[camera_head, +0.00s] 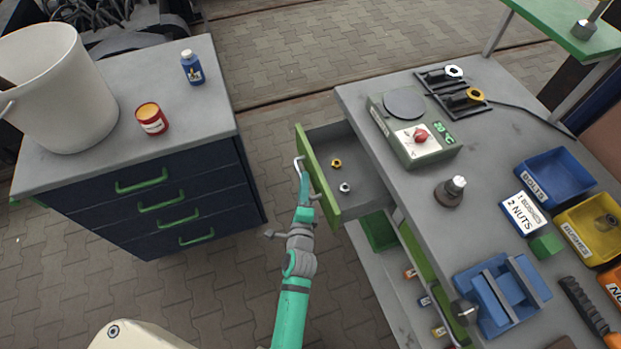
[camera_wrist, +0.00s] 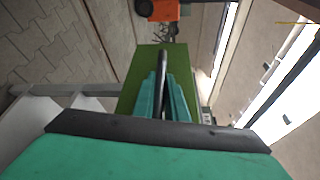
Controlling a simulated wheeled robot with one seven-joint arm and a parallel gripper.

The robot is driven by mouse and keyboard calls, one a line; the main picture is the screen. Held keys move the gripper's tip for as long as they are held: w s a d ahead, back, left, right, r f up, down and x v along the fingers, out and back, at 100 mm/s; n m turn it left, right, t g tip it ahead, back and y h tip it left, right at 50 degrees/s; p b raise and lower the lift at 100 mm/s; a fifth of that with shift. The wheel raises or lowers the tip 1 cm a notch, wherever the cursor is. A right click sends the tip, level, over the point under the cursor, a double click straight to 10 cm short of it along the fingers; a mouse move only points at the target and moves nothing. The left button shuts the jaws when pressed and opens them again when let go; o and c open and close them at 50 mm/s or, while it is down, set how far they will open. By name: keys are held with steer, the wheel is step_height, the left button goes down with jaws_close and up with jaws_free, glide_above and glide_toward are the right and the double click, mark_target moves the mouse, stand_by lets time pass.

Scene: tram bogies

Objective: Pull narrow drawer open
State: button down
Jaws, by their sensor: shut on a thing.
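The narrow drawer (camera_head: 361,150) sticks out from the left side of the grey workbench. It has a green front (camera_head: 318,178) and a grey inside. A brass nut (camera_head: 336,163) and a silver nut (camera_head: 345,187) lie in it. My gripper (camera_head: 302,178) is at the outer face of the front, shut on the drawer's handle (camera_head: 299,164). In the wrist view my teal fingers (camera_wrist: 163,98) close around the dark handle bar (camera_wrist: 162,68) in front of the green panel (camera_wrist: 135,75). The handle's grasped part is mostly hidden by the fingers.
A dark blue cabinet (camera_head: 160,200) with green handles stands left, bearing a white bucket (camera_head: 62,95), a red tin (camera_head: 152,118) and a blue bottle (camera_head: 192,67). Paved floor lies free between it and the drawer. The workbench (camera_head: 400,195) carries bins, a vise (camera_head: 500,290) and a control box (camera_head: 415,140).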

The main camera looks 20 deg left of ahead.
steer(key=shift+s+a, duration=0.4)
steer(key=c, duration=1.8)
jaws_free()
steer(key=shift+o, duration=0.2)
steer(key=shift+s, duration=0.1)
steer(key=f+v, duration=0.1)
steer(key=v, duration=0.9)
steer(key=shift+s+d+r, duration=0.2)
steer(key=shift+s+r, duration=0.05)
steer(key=shift+r, duration=0.15)
